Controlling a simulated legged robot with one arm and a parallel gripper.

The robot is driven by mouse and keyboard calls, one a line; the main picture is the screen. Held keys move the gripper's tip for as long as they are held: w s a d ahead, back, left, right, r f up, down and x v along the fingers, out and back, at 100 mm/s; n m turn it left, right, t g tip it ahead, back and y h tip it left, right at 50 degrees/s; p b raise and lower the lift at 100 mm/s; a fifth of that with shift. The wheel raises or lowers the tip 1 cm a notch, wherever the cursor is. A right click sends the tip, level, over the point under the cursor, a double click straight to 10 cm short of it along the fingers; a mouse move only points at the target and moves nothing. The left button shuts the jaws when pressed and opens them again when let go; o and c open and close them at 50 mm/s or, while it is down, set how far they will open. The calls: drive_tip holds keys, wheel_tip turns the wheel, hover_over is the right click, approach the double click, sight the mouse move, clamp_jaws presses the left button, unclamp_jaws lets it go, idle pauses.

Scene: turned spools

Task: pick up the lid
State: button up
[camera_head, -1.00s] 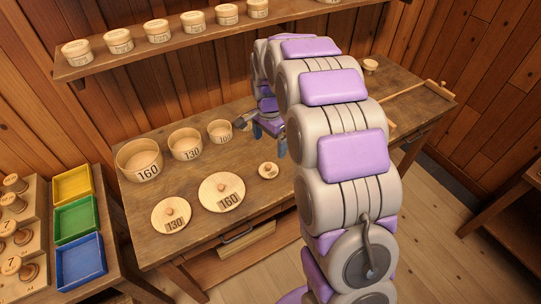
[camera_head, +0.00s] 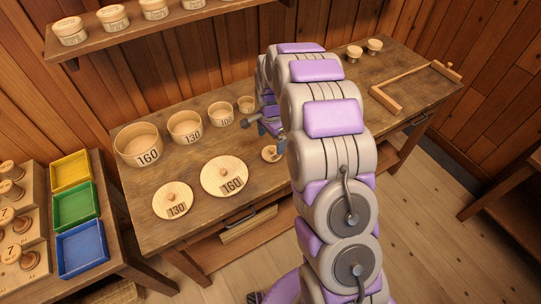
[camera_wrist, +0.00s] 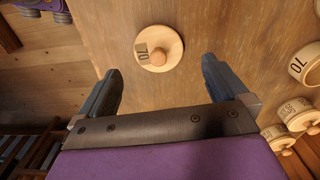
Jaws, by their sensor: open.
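A small round wooden lid with a knob and the label 70 lies on the table; it is at top centre in the wrist view (camera_wrist: 170,38) and partly hidden by my arm in the head view (camera_head: 268,153). My gripper (camera_wrist: 160,66) is open and empty, its dark fingers spread to either side below the lid in the wrist picture, not closed on it. In the head view my gripper (camera_head: 272,130) is just behind the lid, largely hidden by my arm. Two larger lids, 130 (camera_head: 172,198) and 160 (camera_head: 222,174), lie to the left.
Open round boxes 160 (camera_head: 138,146), 130 (camera_head: 186,128), 100 (camera_head: 221,114) and a smaller one (camera_head: 246,104) stand in a row behind the lids. A wooden frame-like tool (camera_head: 388,99) lies at right. A shelf (camera_head: 130,35) with lidded jars runs above the table.

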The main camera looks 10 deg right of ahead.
sight(272, 148)
drive_tip(key=shift+d+f, duration=0.2)
drive_tip(key=shift+f, duration=0.8)
wheel_tip(272, 148, down, 4)
drive_tip(key=shift+f+b, duration=0.1)
drive_tip(key=shift+b, duration=0.8)
drive_tip(key=shift+a, duration=0.2)
drive_tip(key=shift+c, duration=0.4)
drive_tip(key=shift+d, duration=0.1)
drive_tip(key=c, duration=0.9)
